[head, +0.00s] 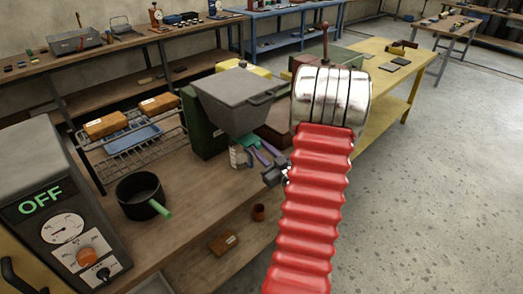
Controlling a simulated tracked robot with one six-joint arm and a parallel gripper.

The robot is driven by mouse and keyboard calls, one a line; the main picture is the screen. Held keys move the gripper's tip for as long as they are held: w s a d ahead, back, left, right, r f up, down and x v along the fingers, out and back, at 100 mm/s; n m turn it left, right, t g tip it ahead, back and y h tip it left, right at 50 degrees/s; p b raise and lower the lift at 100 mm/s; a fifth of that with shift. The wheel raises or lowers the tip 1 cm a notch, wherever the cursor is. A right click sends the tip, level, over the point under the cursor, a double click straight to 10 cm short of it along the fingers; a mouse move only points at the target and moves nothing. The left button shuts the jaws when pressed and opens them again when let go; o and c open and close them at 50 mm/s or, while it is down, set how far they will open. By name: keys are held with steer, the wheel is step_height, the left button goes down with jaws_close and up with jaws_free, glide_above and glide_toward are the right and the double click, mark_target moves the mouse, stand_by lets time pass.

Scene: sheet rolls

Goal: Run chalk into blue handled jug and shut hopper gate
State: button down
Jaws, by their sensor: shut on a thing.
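A grey hopper (235,98) stands on a dark green body (203,130) at the back of the near bench. Below it is a small pale jug (240,157) with dark marks on its side. My gripper (258,152), with purple fingers, is right beside the jug, below the hopper. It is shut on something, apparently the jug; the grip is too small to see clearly. A teal part (249,142) shows just above the fingers; I cannot tell what it belongs to. The jug's handle, the hopper gate and any chalk are not clearly visible.
A wire rack (150,140) is at left, and a machine (62,205) reading OFF is nearest. My red arm hides the bench's right side.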

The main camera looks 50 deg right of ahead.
steer(key=shift+w, duration=0.1)
steer(key=shift+w+d, duration=0.1)
steer(key=shift+w, duration=0.65)
steer(key=c, duration=1.7)
jaws_free()
steer(key=shift+c, duration=0.2)
steer(key=shift+s, duration=0.15)
steer(key=v, duration=1.3)
steer(key=shift+s+a, duration=0.2)
